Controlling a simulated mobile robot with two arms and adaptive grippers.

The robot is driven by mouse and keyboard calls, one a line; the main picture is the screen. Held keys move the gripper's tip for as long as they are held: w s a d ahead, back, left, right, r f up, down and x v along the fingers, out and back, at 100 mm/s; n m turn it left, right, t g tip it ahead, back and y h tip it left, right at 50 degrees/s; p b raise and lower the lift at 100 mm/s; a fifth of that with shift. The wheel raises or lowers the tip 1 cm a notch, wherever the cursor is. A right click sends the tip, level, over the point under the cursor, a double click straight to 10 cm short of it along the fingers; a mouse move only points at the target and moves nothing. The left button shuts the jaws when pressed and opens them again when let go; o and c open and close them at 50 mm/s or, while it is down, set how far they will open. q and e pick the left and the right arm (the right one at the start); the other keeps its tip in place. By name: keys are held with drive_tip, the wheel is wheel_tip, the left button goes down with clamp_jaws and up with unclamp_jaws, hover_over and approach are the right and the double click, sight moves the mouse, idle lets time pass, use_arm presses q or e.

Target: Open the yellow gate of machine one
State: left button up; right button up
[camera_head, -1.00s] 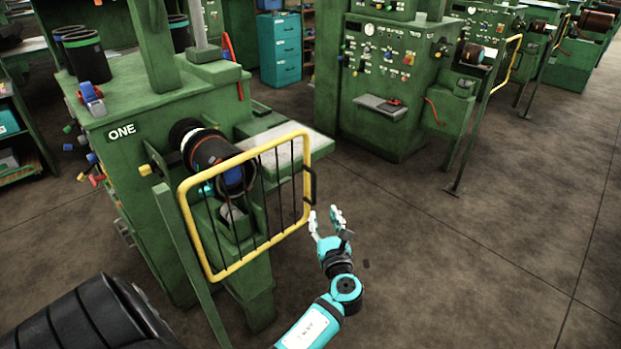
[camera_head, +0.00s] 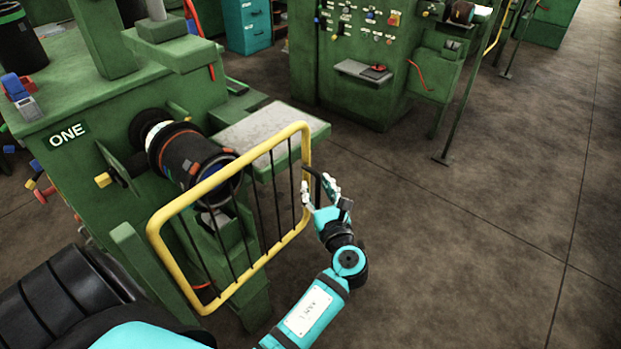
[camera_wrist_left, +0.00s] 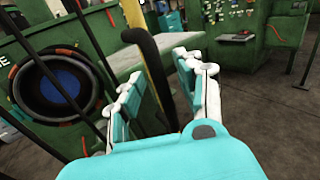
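Machine one (camera_head: 70,170) is the green machine labelled "ONE". Its yellow gate (camera_head: 215,178), a tube frame with black bars, stands across the front of the dark spindle roll (camera_head: 190,155). A black handle (camera_head: 318,174) is on the gate's right edge; it also shows in the left wrist view (camera_wrist_left: 150,65). My left gripper (camera_head: 321,188) is at the handle. In the left wrist view its fingers (camera_wrist_left: 165,95) are apart, with the handle running between them; I cannot tell whether they touch it. My right gripper is not in view.
A grey-topped green ledge (camera_head: 265,128) juts out behind the gate. A green post (camera_head: 150,260) stands at the gate's left side. Another green machine (camera_head: 350,95) stands at the back. The floor (camera_head: 460,240) to the right is clear.

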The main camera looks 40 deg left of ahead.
use_arm(q)
drive_tip(key=shift+d+r, duration=0.1)
drive_tip(key=shift+c, duration=0.6)
clamp_jaws()
